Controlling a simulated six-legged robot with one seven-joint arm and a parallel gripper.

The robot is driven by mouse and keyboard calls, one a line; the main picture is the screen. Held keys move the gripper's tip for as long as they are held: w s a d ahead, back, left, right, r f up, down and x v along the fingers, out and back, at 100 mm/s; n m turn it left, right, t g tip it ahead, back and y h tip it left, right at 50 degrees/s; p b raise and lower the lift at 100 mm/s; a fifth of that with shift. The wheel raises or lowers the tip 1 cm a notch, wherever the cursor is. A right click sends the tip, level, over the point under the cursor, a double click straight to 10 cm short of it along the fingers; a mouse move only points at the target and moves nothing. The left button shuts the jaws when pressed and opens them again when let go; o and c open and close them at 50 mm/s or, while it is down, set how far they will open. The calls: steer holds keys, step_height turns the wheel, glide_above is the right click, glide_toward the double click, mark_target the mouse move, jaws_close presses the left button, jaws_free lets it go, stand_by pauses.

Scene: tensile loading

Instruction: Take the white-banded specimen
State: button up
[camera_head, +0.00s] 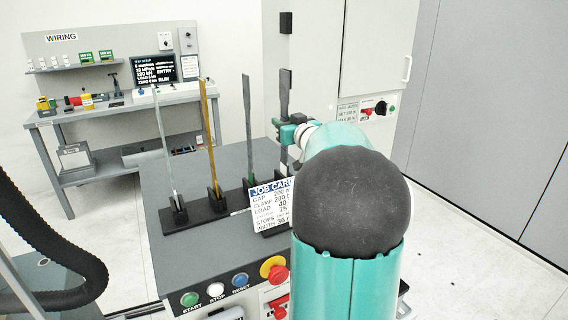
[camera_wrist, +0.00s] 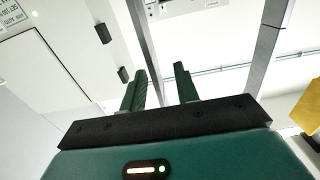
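Several upright strip specimens stand in dark holders on the grey bench top in the head view. The leftmost is pale silver (camera_head: 164,150), then a gold one (camera_head: 209,140), a dark grey one (camera_head: 248,125) and another grey one (camera_head: 284,95) at the right. I cannot clearly make out a white band on any of them. My gripper (camera_head: 287,132) is beside the rightmost specimen, below its top, partly hidden by my arm. In the wrist view my gripper (camera_wrist: 163,88) has its two green fingers apart, with nothing visibly clamped between them.
A job card (camera_head: 270,205) stands at the rack's front, its right part hidden by my arm. Control buttons (camera_head: 216,290) and a red-yellow knob (camera_head: 273,269) line the bench front. A wiring table (camera_head: 110,105) stands back left. A pale cabinet (camera_head: 385,45) stands behind.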

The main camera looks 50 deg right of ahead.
steer(key=shift+x, duration=1.1)
steer(key=shift+d, duration=0.1)
jaws_close()
stand_by(0.4)
steer(key=shift+r, duration=0.1)
